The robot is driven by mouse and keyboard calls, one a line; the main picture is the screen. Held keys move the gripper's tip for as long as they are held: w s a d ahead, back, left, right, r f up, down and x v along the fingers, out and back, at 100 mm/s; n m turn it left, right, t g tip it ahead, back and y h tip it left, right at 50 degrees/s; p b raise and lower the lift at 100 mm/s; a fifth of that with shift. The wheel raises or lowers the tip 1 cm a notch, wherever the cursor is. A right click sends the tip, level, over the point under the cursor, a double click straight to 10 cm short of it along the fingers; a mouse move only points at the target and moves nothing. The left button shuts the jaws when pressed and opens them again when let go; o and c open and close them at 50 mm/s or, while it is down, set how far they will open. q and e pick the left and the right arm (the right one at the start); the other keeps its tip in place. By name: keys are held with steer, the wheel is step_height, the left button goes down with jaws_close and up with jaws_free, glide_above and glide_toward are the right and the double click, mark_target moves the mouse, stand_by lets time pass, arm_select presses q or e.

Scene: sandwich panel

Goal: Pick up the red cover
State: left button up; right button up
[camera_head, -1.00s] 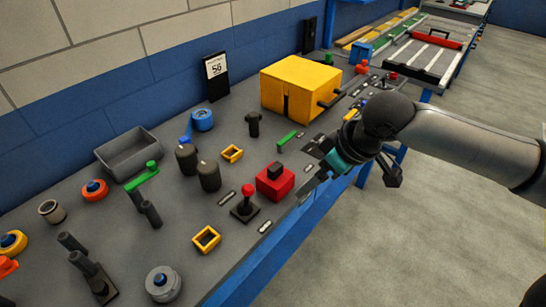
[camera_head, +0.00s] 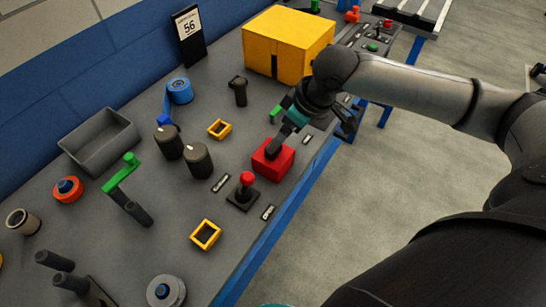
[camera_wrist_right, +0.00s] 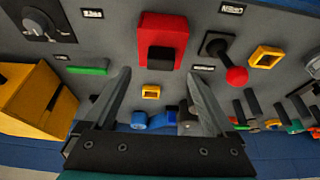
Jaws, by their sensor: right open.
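The red cover (camera_head: 273,162), a box-like red block with a dark knob on top, sits on the grey panel near its front edge. My right gripper (camera_head: 283,138) is right at it from above and behind, partly overlapping the dark knob. In the right wrist view the red cover (camera_wrist_right: 165,32) lies ahead of the open fingers (camera_wrist_right: 160,74), roughly centred between their tips, with its dark knob towards them. The fingers look empty; contact with the cover cannot be told. My left gripper is not in view.
A red-knobbed joystick (camera_head: 244,190) stands close to the cover. Two dark knobs (camera_head: 198,160) and yellow square frames (camera_head: 206,235) are nearby. A large yellow box (camera_head: 285,45) stands behind my right gripper. Open floor (camera_head: 370,205) lies beyond the blue front edge.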

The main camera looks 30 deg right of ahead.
mark_target(273, 156)
steer(key=b+x, duration=0.1)
steer(key=x, duration=0.5)
steer(key=shift+r, duration=0.1)
jaws_close()
stand_by(0.6)
